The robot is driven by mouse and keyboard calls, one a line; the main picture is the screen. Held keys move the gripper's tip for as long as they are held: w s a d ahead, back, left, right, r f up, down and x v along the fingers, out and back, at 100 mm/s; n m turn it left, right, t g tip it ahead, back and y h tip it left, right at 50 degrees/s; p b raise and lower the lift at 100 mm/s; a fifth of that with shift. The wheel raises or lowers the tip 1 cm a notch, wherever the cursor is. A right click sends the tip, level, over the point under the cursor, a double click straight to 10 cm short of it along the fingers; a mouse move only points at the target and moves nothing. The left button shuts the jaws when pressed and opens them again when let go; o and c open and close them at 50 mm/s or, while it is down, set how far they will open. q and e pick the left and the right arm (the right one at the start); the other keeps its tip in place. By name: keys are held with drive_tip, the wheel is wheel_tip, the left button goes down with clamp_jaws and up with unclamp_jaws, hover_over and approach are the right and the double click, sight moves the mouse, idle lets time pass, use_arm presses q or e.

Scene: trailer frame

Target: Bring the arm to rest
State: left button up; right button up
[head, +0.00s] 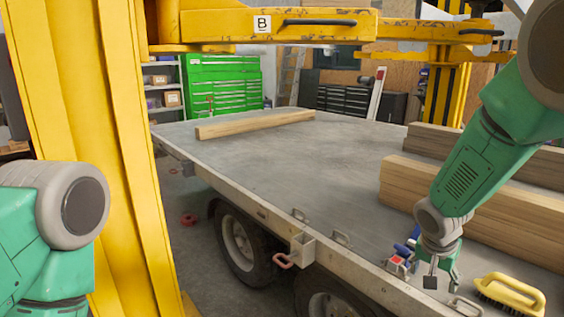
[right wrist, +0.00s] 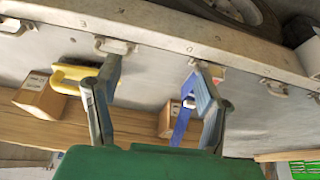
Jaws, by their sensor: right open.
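My right gripper (head: 441,278) hangs low over the near right edge of the trailer bed (head: 290,165), with its fingers pointing down. In the right wrist view the gripper (right wrist: 157,78) has its two fingers spread apart with nothing between them. A blue and red tool (head: 400,258) lies just left of the gripper in the head view. Its blue part (right wrist: 182,122) shows beside one finger in the right wrist view, partly hidden by it. Whether the finger touches it I cannot tell. My left arm shows at the left edge of the head view; its gripper is out of view.
A yellow brush (head: 512,293) lies right of the right gripper. Thick timber beams (head: 440,195) lie behind it on the bed. One beam (head: 255,125) lies farther back. A yellow post (head: 100,120) and crossbar (head: 225,25) frame the trailer. The bed's middle is clear.

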drive_tip(key=s+a+f+n+g+y, duration=0.1)
drive_tip(key=s+a+f+n, duration=0.1)
drive_tip(key=s+f, duration=0.5)
drive_tip(key=s+a+f+n+y, duration=0.1)
drive_tip(key=s+a+f+n, duration=0.1)
drive_tip(key=s+f, duration=0.55)
drive_tip(key=s+f+n, duration=0.3)
drive_tip(key=s, duration=0.7)
drive_tip(key=s+a+f+n+g+y, duration=0.1)
drive_tip(key=s+f+n, duration=0.2)
drive_tip(key=s, duration=0.7)
drive_tip(key=shift+f, duration=0.45)
